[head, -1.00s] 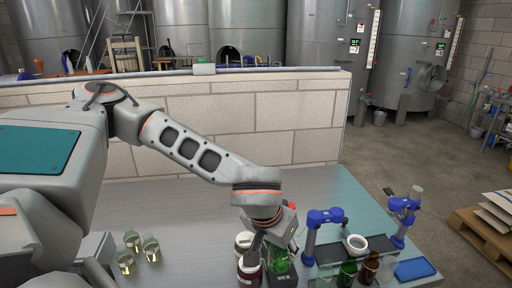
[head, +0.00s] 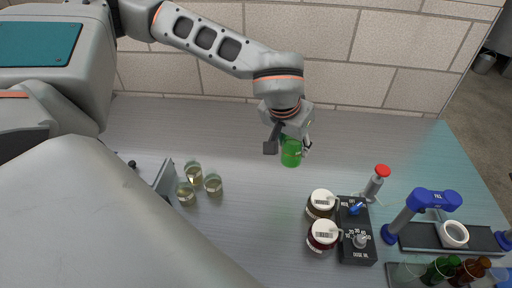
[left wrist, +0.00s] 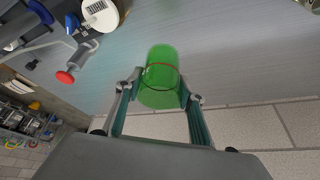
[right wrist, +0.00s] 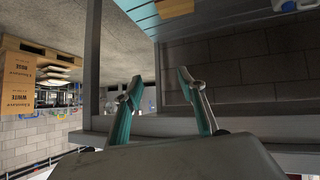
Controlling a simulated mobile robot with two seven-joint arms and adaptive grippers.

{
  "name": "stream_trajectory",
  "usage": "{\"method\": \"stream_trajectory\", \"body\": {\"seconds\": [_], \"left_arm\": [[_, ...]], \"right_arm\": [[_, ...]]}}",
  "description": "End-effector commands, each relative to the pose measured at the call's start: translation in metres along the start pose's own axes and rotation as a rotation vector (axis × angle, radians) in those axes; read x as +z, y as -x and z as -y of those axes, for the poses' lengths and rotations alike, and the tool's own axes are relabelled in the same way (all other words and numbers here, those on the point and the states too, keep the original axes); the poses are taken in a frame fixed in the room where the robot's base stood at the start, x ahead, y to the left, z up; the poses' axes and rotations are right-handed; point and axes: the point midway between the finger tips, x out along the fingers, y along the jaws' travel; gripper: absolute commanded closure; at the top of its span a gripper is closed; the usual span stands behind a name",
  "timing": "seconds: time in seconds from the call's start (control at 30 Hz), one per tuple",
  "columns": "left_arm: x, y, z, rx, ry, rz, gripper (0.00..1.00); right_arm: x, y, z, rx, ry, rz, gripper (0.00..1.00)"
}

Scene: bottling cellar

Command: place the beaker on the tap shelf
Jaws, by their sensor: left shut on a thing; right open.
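The green see-through beaker (head: 291,153) is held between the fingers of my left gripper (head: 288,145), above the grey bench near the block wall. In the left wrist view the beaker (left wrist: 160,72) sits between both fingertips (left wrist: 163,88). A blue tap-like stand (head: 432,200) rises from a dark shelf-like base (head: 418,238) with a white ring on it, right of the beaker and well apart from it. I cannot tell for sure that this base is the tap shelf. My right gripper (right wrist: 158,75) is open and empty in the right wrist view.
Two dark jars with white lids (head: 321,202) and a black box with dials (head: 357,235) stand between beaker and stand. A red-topped device (head: 376,182) is beside them. Bottles (head: 440,268) stand at front right, several small glasses (head: 193,172) at left. The bench behind the beaker is clear.

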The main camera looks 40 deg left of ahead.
Motion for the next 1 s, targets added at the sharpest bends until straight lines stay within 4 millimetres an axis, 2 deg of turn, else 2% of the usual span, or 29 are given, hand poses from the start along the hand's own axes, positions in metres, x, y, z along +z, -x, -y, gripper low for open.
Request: {"method": "stream_trajectory", "body": {"seconds": [0.03,0.13,0.2,0.3,0.5,0.6,0.67,0.77,1.0], "left_arm": [[-0.004,-0.014,0.002,-0.021,0.038,-0.001,0.83],[-0.022,-0.007,0.013,-0.081,0.160,-0.003,0.83],[-0.032,0.004,0.021,-0.128,0.268,-0.002,0.83],[-0.042,0.024,0.032,-0.188,0.421,0.002,0.83],[-0.046,0.058,0.045,-0.269,0.648,0.014,0.83],[-0.044,0.062,0.047,-0.287,0.698,0.018,0.83],[-0.041,0.057,0.048,-0.292,0.709,0.022,0.83],[-0.031,0.039,0.048,-0.295,0.711,0.025,0.83],[-0.008,-0.015,0.048,-0.294,0.709,0.025,0.83]], "right_arm": [[0.006,-0.012,0.005,-0.006,0.000,-0.014,0.60],[-0.004,-0.016,0.009,-0.012,0.000,-0.040,0.60],[-0.009,-0.014,0.011,-0.018,0.004,-0.049,0.60],[-0.005,-0.007,0.013,-0.027,0.012,-0.041,0.60],[-0.009,0.001,0.015,-0.033,0.015,-0.036,0.60],[-0.016,0.001,0.013,-0.030,0.014,-0.047,0.60],[-0.019,-0.001,0.013,-0.028,0.014,-0.052,0.60],[-0.020,-0.002,0.012,-0.026,0.012,-0.054,0.60],[-0.016,-0.003,0.013,-0.026,0.008,-0.048,0.60]]}}
